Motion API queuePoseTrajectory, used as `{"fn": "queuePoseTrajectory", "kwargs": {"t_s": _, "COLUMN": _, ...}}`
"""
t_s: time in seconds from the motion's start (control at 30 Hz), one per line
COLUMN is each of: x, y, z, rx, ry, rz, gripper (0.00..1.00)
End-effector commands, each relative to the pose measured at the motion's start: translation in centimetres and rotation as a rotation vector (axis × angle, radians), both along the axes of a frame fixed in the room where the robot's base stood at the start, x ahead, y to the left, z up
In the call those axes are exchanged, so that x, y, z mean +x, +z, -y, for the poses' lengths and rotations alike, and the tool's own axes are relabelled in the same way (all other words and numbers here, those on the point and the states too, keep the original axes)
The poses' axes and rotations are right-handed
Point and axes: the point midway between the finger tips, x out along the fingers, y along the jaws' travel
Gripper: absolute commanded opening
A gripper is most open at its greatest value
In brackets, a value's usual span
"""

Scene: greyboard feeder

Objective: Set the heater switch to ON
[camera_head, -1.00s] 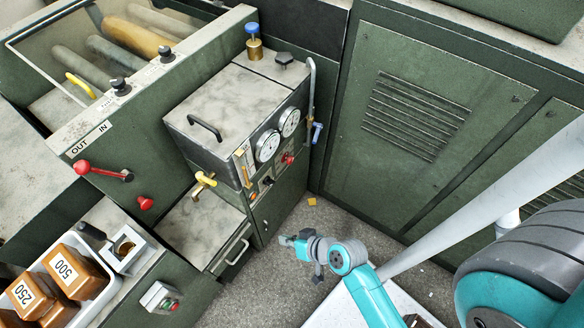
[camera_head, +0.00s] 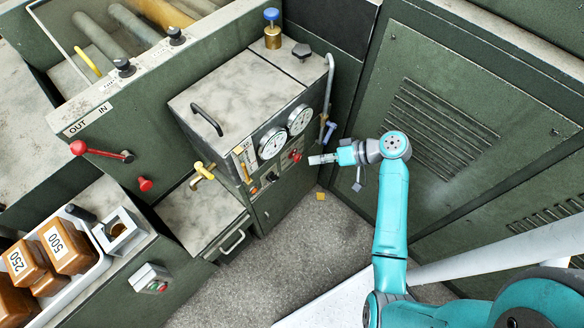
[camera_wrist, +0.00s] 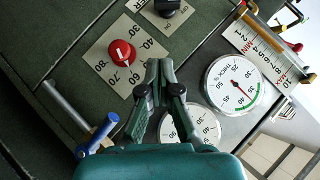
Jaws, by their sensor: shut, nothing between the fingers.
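My gripper (camera_head: 316,159) is shut and empty, in front of the right part of the control panel in the head view. Its closed fingers (camera_wrist: 158,68) are at the centre of the wrist view, between the red knob and the gauges. The red knob (camera_head: 295,155) has a white pointer mark and sits on a numbered plate; it also shows in the wrist view (camera_wrist: 122,52). A black control (camera_head: 271,177) is left of the red knob; a black knob at the wrist view's top edge (camera_wrist: 166,8) is partly cut off. I cannot read which control is the heater switch or its setting.
Two round gauges (camera_head: 286,131) sit above the knobs. A blue-handled lever (camera_head: 329,130) and a pipe are at the panel's right end. A yellow-handled valve (camera_head: 203,171) projects on the left. A green vented cabinet (camera_head: 440,125) stands to the right. Open floor (camera_head: 270,270) lies below.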

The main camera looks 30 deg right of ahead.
Motion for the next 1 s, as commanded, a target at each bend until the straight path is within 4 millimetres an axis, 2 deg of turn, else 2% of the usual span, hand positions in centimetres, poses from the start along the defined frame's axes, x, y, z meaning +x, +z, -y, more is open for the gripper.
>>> {"fn": "queuePoseTrajectory", "kwargs": {"t_s": 0.4, "x": 0.1, "y": 0.3, "z": 0.3, "rx": 0.004, "ry": 0.012, "rz": 0.003, "gripper": 0.00}}
{"fn": "queuePoseTrajectory", "kwargs": {"t_s": 0.57, "x": 0.5, "y": -0.1, "z": -0.3, "rx": 0.005, "ry": 0.013, "rz": 0.003, "gripper": 0.00}}
{"fn": "queuePoseTrajectory", "kwargs": {"t_s": 1.0, "x": 4.4, "y": -3.9, "z": -5.6, "rx": 0.004, "ry": 0.016, "rz": 0.002, "gripper": 0.00}}
